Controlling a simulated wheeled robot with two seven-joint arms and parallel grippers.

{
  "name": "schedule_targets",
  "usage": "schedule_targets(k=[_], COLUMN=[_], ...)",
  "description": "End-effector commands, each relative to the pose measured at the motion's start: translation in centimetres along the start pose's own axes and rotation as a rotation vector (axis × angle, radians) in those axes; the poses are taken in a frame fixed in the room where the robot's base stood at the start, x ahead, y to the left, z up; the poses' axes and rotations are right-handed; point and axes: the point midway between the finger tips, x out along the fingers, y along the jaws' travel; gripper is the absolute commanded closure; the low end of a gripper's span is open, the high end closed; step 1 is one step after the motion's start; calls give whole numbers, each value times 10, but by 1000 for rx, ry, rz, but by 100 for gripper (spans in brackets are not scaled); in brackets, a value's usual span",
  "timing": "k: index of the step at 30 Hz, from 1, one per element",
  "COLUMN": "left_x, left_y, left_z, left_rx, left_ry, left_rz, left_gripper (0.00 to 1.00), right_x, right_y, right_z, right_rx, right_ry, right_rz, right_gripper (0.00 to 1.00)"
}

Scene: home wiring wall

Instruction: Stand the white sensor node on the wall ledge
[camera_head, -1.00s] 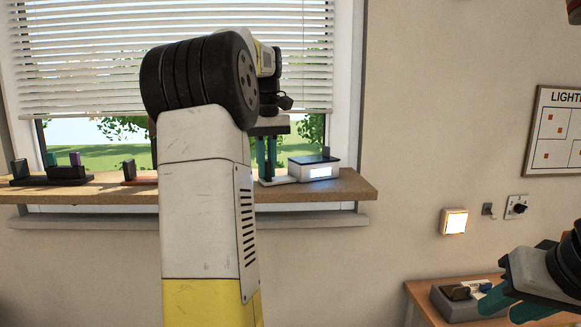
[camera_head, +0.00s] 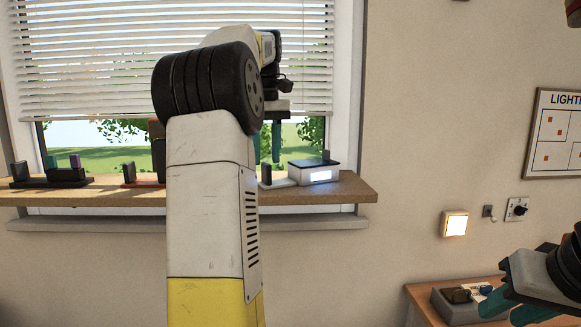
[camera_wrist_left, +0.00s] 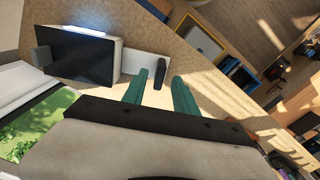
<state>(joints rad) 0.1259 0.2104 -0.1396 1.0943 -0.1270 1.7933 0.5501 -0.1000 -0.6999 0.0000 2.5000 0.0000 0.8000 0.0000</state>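The white sensor node (camera_head: 281,182), a flat white base with a dark upright post, stands on the wooden wall ledge (camera_head: 330,194), left of a white box. In the left wrist view its white base (camera_wrist_left: 151,58) and dark post (camera_wrist_left: 159,79) show between my fingers. My left gripper (camera_head: 267,147) is above the node, its teal fingers apart with gaps to the post; it also shows in the left wrist view (camera_wrist_left: 160,78). My right gripper (camera_head: 508,303) is low at the right, its teal fingers apart and empty.
The white box (camera_head: 317,174) with a black top and lit front stands right beside the node. A black unit (camera_head: 50,180) and a red unit (camera_head: 140,183) stand further left. A side table (camera_head: 422,291) holds a grey holder (camera_head: 450,305). The ledge's right end is clear.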

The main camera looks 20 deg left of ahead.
Motion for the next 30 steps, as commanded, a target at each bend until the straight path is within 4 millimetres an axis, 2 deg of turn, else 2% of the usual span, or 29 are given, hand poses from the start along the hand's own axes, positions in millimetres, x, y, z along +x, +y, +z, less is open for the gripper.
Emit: schedule_targets(k=[6,13,17,23,30], left_x=[-26,-34,-32,-17,25], left_y=[0,0,1,5,9], left_z=[-1,1,10,52,125], left_rx=[0,3,44,224,476], left_ry=[1,0,13,78,191], left_rz=[1,1,23,116,238], left_gripper=[66,66,66,66,66], right_x=[0,0,0,0,0], right_y=[0,0,0,0,0], right_z=[0,0,0,0,0], right_rx=[0,0,0,0,0], right_ry=[0,0,0,0,0], right_rz=[0,0,0,0,0], right_gripper=[67,67,67,67,67])
